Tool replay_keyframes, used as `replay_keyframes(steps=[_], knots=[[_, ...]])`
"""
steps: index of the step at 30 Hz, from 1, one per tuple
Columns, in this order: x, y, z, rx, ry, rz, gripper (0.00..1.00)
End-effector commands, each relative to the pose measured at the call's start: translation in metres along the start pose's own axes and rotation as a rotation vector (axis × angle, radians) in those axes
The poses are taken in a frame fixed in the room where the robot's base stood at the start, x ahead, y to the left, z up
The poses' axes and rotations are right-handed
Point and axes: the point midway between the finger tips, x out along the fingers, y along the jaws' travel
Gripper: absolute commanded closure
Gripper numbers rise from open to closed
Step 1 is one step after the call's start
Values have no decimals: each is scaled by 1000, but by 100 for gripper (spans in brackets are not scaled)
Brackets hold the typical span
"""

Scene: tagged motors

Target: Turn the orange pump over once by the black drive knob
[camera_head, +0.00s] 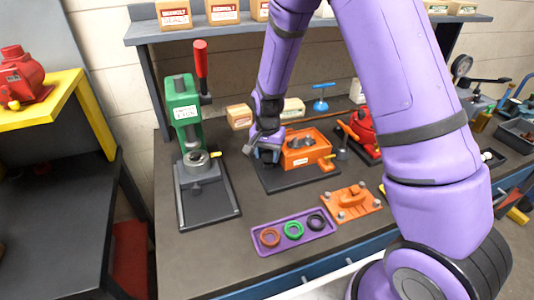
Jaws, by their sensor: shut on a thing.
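The orange pump (303,151) sits on a dark base plate (268,183) near the middle of the workbench. It has a white label on its front and grey parts in its open top. My gripper (266,153) is at the pump's left side, pointing down. It is shut on the black drive knob there, which the fingers mostly hide. The knob's turn angle cannot be made out.
A green press (184,108) with a red lever stands left. In front lie a purple tray (262,243) with rings and an orange plate (366,206) with bolts. A red pump (364,125) stands right behind my arm. A shelf (225,31) with boxes runs above.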

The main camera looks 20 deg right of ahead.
Motion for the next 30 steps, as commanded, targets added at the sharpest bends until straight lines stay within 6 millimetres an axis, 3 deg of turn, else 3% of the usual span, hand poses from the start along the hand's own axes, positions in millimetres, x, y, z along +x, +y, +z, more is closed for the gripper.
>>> replay_keyframes(steps=[18, 30], knots=[[-1, 3, -2, -559, 2, -1, 77], [-1, 4, -3, -771, 3, -1, 77]])
